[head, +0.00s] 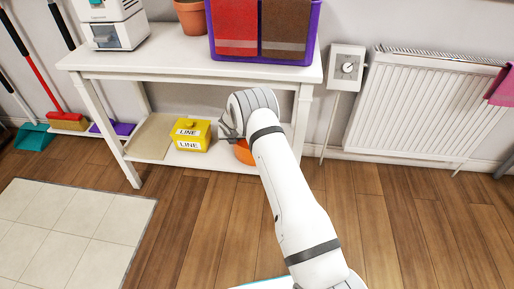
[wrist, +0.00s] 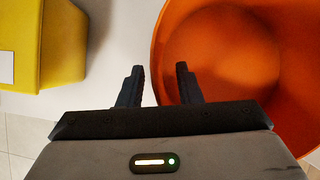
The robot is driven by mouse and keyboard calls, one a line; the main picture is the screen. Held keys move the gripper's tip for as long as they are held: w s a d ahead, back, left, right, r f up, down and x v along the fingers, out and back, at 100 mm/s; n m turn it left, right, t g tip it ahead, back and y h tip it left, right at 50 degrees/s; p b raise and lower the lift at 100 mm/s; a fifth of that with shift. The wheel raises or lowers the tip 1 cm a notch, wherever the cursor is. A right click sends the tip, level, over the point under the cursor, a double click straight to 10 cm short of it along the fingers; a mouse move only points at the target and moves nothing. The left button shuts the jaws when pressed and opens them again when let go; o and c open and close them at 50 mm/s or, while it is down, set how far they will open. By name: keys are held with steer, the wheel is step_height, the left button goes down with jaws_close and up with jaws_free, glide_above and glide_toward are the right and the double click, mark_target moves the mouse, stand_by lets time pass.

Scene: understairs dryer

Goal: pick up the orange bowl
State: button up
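The orange bowl (head: 244,152) sits on the lower shelf of the white table, mostly hidden behind my arm in the head view. In the wrist view the orange bowl (wrist: 290,70) fills the right side, seen from above into its hollow. The bowl's left rim passes between the fingers in the picture, with the right finger over the inside and the left one outside. I cannot tell whether they touch it. In the head view my gripper (head: 228,128) is at the shelf, partly hidden.
A yellow box (head: 191,134) labelled LINE stands left of the bowl on the lower shelf (head: 150,140). The table top (head: 160,55) is above, with a purple bin (head: 312,50) on it. A radiator (head: 415,100) is at right.

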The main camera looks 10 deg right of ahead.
steer(key=shift+x, duration=0.95)
steer(key=shift+a, duration=0.15)
steer(key=shift+c, duration=0.2)
jaws_close()
